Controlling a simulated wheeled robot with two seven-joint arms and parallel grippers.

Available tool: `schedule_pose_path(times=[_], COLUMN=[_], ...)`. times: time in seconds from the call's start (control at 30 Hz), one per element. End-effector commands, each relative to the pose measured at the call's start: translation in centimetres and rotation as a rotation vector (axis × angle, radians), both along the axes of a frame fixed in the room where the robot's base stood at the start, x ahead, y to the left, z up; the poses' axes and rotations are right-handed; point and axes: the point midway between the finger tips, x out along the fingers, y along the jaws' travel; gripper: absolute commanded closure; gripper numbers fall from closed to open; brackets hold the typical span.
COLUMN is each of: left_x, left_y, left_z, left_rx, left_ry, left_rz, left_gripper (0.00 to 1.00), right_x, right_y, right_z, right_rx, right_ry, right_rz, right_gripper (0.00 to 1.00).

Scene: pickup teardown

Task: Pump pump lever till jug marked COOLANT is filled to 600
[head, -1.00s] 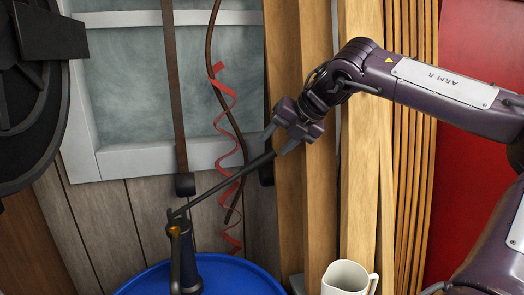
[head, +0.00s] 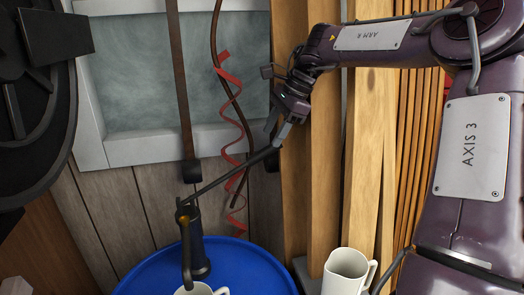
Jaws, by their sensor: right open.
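The pump (head: 197,240) stands upright on a blue drum top. Its dark lever (head: 228,175) slants up to the right from the pivot. My right gripper (head: 279,128) is open at the lever's upper end, with its fingers close around or beside the tip; contact is unclear. A white jug (head: 202,290) shows only its rim below the pump's spout, cut off by the bottom edge. A second white jug (head: 342,273) with a handle stands right of the drum. No COOLANT mark or fill level is readable on either. My left gripper is not in view.
The blue drum top (head: 245,265) fills the lower middle. Wooden boards (head: 325,180) lean behind my right gripper. A red spiral strip (head: 236,115) and a dark hose (head: 215,50) hang behind the lever. A window (head: 130,70) and a black wheel-like part (head: 30,120) are at left.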

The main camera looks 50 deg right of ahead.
Motion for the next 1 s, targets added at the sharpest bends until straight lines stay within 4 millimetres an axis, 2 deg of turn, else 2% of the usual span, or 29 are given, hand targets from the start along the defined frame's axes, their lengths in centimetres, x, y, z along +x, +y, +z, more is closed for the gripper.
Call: schedule_pose_path(times=[0.4,0.57,0.8,0.83,1.0], left_x=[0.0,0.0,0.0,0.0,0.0], left_y=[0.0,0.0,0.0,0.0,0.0], left_z=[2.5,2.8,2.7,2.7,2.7], left_rx=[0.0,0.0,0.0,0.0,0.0], left_ry=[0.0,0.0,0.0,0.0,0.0], left_rz=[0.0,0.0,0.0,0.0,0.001], left_gripper=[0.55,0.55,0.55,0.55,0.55], right_x=[1.8,2.2,2.2,2.2,2.2], right_y=[1.7,2.0,2.0,2.0,2.0], right_z=[-5.4,-6.4,-6.6,-6.6,-6.6], right_rx=[0.004,0.003,0.003,0.003,0.003], right_ry=[0.003,0.0,-0.001,-0.001,-0.001], right_rz=[-0.002,-0.003,-0.005,-0.005,-0.005], right_gripper=[0.55,0.55,0.55,0.56,0.78])
